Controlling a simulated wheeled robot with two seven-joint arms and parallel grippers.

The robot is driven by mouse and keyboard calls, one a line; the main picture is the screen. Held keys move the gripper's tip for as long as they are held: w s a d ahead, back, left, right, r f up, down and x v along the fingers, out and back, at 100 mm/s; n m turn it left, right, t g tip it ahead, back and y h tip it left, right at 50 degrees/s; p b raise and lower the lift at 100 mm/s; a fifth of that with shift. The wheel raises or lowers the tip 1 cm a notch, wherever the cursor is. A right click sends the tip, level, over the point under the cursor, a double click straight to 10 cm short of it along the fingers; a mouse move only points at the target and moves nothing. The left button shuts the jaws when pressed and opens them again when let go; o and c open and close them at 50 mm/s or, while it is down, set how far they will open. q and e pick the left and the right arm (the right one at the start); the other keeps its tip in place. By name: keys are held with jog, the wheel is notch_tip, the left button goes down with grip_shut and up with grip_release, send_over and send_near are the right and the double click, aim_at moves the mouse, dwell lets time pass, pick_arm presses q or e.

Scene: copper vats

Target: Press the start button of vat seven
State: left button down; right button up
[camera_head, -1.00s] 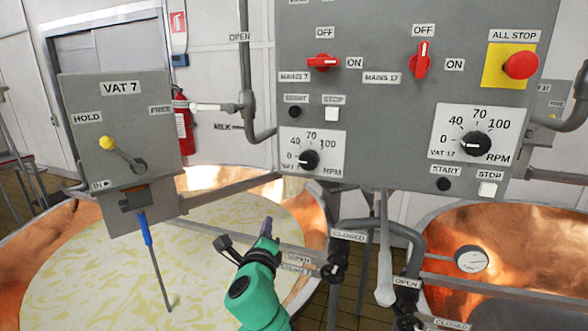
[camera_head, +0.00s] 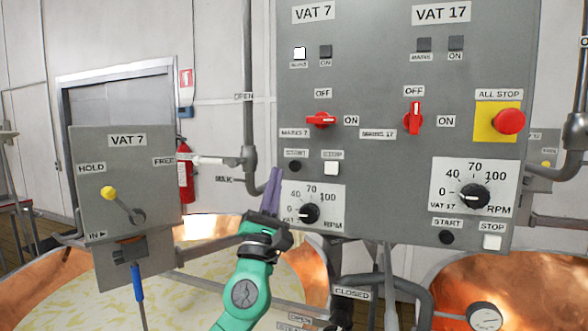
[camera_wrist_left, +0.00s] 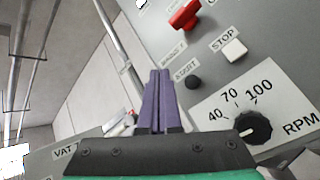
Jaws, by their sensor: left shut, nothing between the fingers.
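The grey control panel (camera_head: 380,80) has a VAT 7 column on its left side and a VAT 17 column on its right. The black round START button (camera_head: 295,166) of vat seven sits left of the white square STOP button (camera_head: 331,168), above the speed dial (camera_head: 309,212). My left gripper (camera_head: 277,170) is shut and empty, its purple fingers pointing up just left of and below START. In the left wrist view the START button (camera_wrist_left: 194,83) shows right of the fingertips (camera_wrist_left: 159,74), apart from them in the picture. My right gripper is not in view.
The red mains 7 switch (camera_head: 321,120) points toward ON and a white lamp (camera_head: 299,53) shows above it. The red ALL STOP button (camera_head: 508,121) is at right. A lever box (camera_head: 125,180) marked VAT 7 and a pipe (camera_head: 248,150) stand left of the panel.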

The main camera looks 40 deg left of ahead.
aim_at(293, 161)
pick_arm(q)
jog(key=shift+w+a+b, duration=0.4)
jog(key=shift+w+b, duration=0.05)
jog(key=shift+w, duration=0.7)
jog(key=shift+w+a+b, duration=0.4)
jog(key=shift+w+a, duration=0.05)
jog(key=shift+w, duration=0.75)
jog(key=shift+w+a+b, duration=0.4)
jog(key=shift+w+b, duration=0.05)
jog(key=shift+w, duration=0.7)
jog(key=shift+w+a, duration=0.15)
jog(key=shift+w, duration=0.3)
jog(key=shift+w+a+b, duration=0.15)
jog(key=shift+w+b, duration=0.25)
jog(key=shift+b, duration=0.15)
jog(key=shift+s, duration=0.1)
jog(key=shift+s+d+p, duration=0.25)
jog(key=shift+s+p, duration=0.25)
jog(key=shift+s, duration=0.25)
